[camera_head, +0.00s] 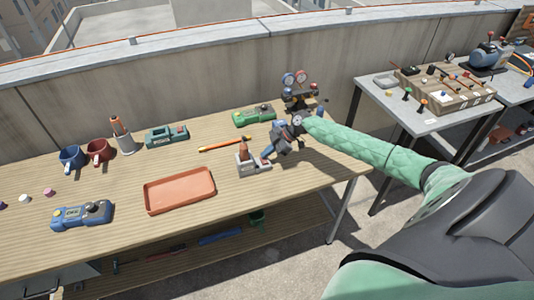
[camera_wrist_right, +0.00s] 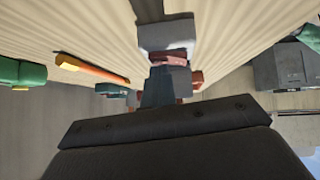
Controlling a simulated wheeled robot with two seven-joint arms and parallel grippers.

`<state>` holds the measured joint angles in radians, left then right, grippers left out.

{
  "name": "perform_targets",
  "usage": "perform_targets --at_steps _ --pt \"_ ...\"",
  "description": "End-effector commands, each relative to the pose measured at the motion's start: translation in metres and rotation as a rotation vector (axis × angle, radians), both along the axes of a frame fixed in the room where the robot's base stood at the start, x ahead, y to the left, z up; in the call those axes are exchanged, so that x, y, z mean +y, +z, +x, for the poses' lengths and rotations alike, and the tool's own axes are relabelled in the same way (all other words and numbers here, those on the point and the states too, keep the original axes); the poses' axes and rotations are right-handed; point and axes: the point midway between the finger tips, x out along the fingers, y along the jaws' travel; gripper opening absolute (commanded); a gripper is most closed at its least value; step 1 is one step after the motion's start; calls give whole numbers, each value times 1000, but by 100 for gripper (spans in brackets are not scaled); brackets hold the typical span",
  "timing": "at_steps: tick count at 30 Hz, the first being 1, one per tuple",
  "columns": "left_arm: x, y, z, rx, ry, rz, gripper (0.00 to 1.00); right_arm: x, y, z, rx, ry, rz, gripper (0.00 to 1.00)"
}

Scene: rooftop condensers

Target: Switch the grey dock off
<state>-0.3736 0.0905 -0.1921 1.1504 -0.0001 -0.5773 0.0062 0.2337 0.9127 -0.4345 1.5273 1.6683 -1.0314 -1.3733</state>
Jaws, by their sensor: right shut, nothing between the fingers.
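The grey dock (camera_head: 246,166) stands on the wooden table, right of the orange tray, with a brown pointed piece (camera_head: 243,150) upright in it. In the wrist view the dock (camera_wrist_right: 166,36) is at top centre, just beyond the fingers. My right gripper (camera_head: 267,153) is shut and empty, close beside the dock's right side; its fingers also show in the wrist view (camera_wrist_right: 163,92). I cannot tell whether they touch the dock. The dock's switch is too small or hidden to make out. My left gripper is not in view.
An orange tray (camera_head: 180,191), an orange stick (camera_head: 223,144), a green device (camera_head: 254,116) and a gauge set (camera_head: 295,84) are nearby. Mugs (camera_head: 98,150) and a blue device (camera_head: 82,215) are further left. The tabletop right of the dock is mostly clear.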

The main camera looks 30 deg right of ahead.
Motion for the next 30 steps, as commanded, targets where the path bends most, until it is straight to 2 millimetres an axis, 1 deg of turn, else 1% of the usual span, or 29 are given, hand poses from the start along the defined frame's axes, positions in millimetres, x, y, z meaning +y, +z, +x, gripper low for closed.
perform_targets --at_steps 14,26,30 --pt "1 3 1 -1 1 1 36 5 2 -15 1 1 0 0" --pt "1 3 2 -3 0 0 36 4 3 -15 1 1 0 0" --pt "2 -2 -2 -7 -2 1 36 4 3 -15 1 1 0 0"
